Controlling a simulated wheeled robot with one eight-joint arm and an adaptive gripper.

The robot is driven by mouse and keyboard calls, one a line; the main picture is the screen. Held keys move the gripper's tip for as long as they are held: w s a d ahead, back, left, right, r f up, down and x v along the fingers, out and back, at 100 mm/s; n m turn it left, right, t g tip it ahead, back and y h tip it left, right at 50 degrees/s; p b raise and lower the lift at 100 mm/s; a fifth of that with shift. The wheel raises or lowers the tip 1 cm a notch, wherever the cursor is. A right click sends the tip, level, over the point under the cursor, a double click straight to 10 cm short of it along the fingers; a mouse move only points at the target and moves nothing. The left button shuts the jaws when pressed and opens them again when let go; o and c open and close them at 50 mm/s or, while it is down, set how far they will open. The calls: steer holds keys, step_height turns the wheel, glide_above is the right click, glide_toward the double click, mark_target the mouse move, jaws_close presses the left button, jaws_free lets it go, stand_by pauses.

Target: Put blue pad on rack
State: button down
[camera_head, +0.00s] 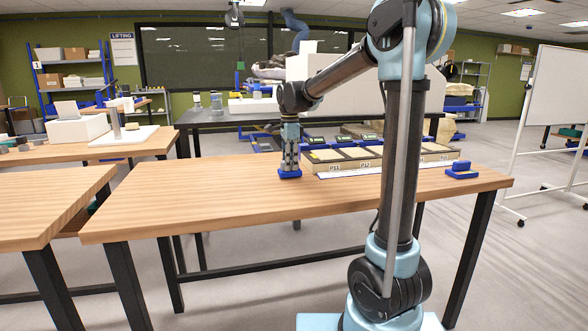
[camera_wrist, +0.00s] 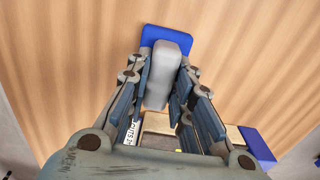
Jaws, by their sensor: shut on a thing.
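The blue pad (camera_head: 289,174) is at my gripper's tips over the left part of the wooden table, and I cannot tell if it touches the top. In the wrist view, the flat blue part (camera_wrist: 168,35) sticks out past a grey upright block (camera_wrist: 163,75), which seems joined to it. My gripper (camera_head: 290,164) points down, with its fingers closed on the sides of the grey block. No part is clearly marked as the rack; a long low tray with labelled, divided sections (camera_head: 327,170) lies right of my gripper.
A second blue piece with a raised bar (camera_head: 461,170) lies right of the tray. The front of the wooden table (camera_head: 215,205) is clear. Another table with a white box (camera_head: 78,129) stands at left, and a grey bench (camera_head: 215,115) stands behind.

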step_height(320, 180, up, 9)
steer(key=shift+r, duration=0.1)
stand_by(0.3)
